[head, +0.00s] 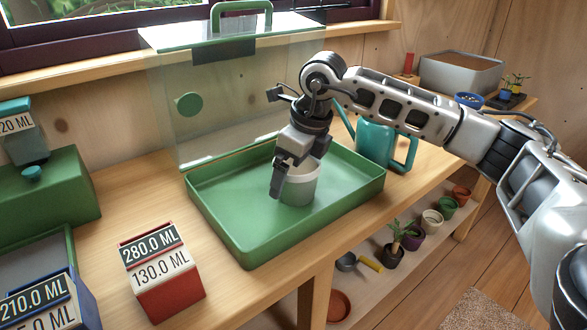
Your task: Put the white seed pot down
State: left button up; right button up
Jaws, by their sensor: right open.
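The white seed pot (303,188) stands upright in the green tray (357,205) on the workbench, near the tray's middle. My right gripper (281,185) points down at the pot's left side and hides part of it. Its jaws are open; one finger shows in front of the pot's left wall, and whether it touches the pot cannot be told. The pot appears to rest on the tray floor. My left gripper is not in view.
A clear panel with a green handle (240,8) stands behind the tray. A teal watering can (375,140) is close behind the tray's right side. A red box with a display (162,275) stands front left. Small pots sit on the lower shelf.

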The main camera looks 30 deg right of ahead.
aim_at(309, 172)
jog(key=v, duration=1.2)
jog(key=shift+p, duration=0.3)
jog(key=shift+f, duration=0.1)
